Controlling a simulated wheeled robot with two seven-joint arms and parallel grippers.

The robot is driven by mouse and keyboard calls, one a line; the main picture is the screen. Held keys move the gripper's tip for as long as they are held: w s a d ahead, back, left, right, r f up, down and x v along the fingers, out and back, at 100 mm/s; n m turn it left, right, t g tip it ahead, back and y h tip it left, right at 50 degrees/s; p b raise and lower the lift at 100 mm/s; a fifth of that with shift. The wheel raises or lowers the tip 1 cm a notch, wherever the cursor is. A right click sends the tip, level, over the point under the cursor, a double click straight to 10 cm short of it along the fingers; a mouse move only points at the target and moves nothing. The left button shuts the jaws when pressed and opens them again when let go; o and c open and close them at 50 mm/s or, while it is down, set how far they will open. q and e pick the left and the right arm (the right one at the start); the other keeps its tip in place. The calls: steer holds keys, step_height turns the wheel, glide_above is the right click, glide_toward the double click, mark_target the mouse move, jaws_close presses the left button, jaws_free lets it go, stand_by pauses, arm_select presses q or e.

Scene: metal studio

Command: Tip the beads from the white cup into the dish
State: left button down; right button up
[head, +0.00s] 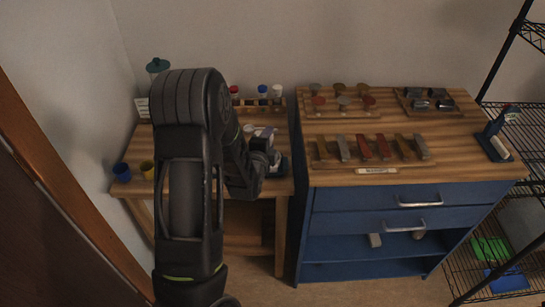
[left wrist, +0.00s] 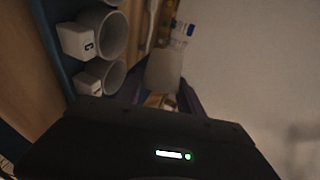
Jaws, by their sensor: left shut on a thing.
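My left gripper (head: 270,152) is over the right part of the small wooden table. In the left wrist view, a pale cup-like thing (left wrist: 163,70) sits between its dark fingers, and the gripper is shut on it. I take it to be the white cup; the view is dim and blurred. Whether beads are in it cannot be told. I cannot make out the dish; my arm hides much of the table. My right gripper is not in view.
Two pale mugs (left wrist: 100,35) show in the left wrist view. Capped bottles (head: 262,92) stand behind. A blue drawer cabinet (head: 375,222) with metal samples on its top adjoins at right.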

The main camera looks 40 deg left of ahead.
arm_select(q)
steer(key=shift+d+m+y+b, duration=0.35)
steer(key=shift+m+y+b, duration=0.15)
steer(key=shift+m+b, duration=0.45)
stand_by(1.9)
steer(key=shift+a+r+p, duration=0.2)
steer(key=shift+r+p, duration=0.1)
steer(key=shift+p, duration=0.2)
steer(key=shift+a+r+n+h+p, duration=0.15)
steer(key=shift+a+n+h+p, duration=0.2)
steer(key=shift+n+p, duration=0.5)
steer(key=shift+d+f+h+b, duration=0.1)
steer(key=shift+f+h+b, duration=0.25)
steer(key=shift+f, duration=0.1)
steer(key=shift+d, duration=0.1)
